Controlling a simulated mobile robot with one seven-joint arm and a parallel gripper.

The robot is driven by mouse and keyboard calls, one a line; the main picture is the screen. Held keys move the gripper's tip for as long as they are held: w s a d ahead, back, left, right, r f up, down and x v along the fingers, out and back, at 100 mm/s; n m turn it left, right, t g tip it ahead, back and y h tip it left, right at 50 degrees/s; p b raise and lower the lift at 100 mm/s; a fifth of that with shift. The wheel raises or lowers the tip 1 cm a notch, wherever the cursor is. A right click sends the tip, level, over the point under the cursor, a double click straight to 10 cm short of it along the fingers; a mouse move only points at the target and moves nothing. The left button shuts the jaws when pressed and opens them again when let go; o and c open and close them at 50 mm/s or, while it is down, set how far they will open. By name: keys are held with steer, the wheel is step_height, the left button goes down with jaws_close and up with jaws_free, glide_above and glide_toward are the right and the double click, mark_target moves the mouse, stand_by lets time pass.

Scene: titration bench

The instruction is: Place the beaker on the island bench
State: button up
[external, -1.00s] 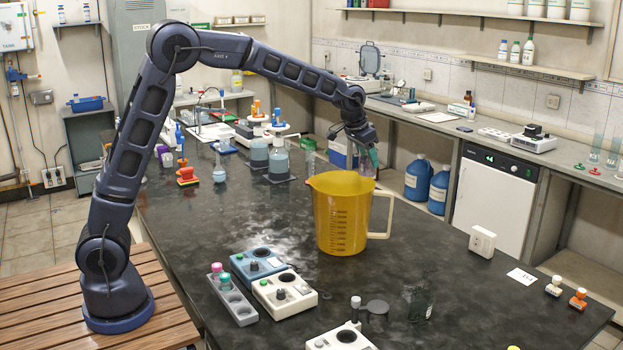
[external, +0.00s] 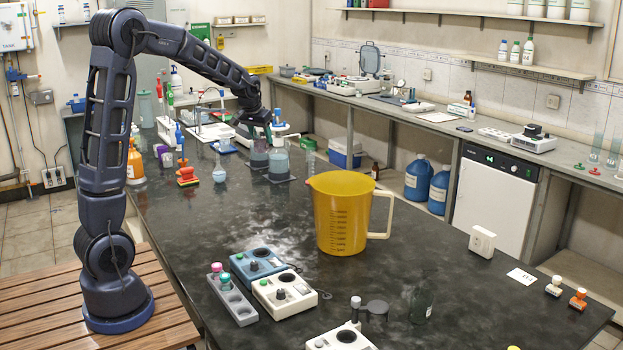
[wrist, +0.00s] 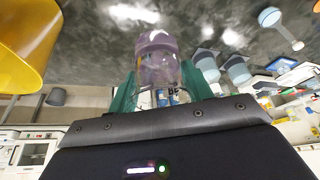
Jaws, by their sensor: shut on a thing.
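My gripper (wrist: 158,80) shows teal fingers in the wrist view. They are shut on a clear, faintly purple-tinted beaker (wrist: 157,58), seen against the dark bench top. In the external view my gripper (external: 266,132) is at the far part of the island bench (external: 210,225), by the two stirred vessels. The beaker is too small and crowded there to make out. I cannot tell its height above the bench.
A yellow jug (external: 340,220) stands mid-bench. Two blue-grey vessels (external: 279,162) and a round flask (external: 219,172) stand at the far end. The bench's left middle is clear.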

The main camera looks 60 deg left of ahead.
steer(key=s+a+f+n+y, duration=0.1)
steer(key=s+a+n, duration=0.3)
steer(key=s+a, duration=0.95)
steer(key=shift+g, duration=0.4)
steer(key=f, duration=0.8)
steer(key=s+d+f, duration=0.1)
steer(key=f, duration=1.6)
steer(key=shift+s+d, duration=0.35)
steer(key=shift+d, duration=0.05)
steer(key=o, duration=1.1)
steer(key=shift+f, duration=0.1)
steer(key=shift+c, duration=0.2)
steer(key=v, duration=1.2)
steer(key=shift+r, duration=0.2)
